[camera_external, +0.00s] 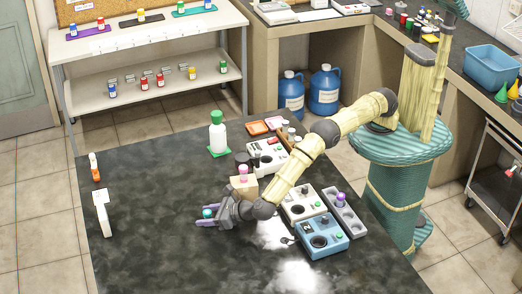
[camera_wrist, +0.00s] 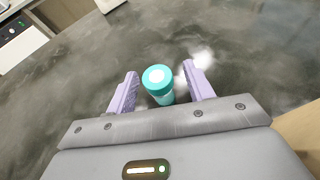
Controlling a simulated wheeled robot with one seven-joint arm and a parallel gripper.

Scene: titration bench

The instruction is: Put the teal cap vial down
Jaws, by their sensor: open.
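The teal cap vial (camera_wrist: 157,82) stands upright on the dark bench between the two lilac fingers of my gripper (camera_wrist: 160,90) in the wrist view. Gaps show between the vial and both fingers, so my gripper is open around it. In the external view, the vial's teal cap (camera_external: 207,213) shows at my gripper (camera_external: 205,217), low over the bench. The vial's lower part is hidden there by the fingers.
A wooden block (camera_external: 243,187) with a pink-capped vial (camera_external: 242,173) stands just behind my gripper. White and blue instruments (camera_external: 321,238) stand to the right. A green-capped bottle (camera_external: 217,132) is at the back.

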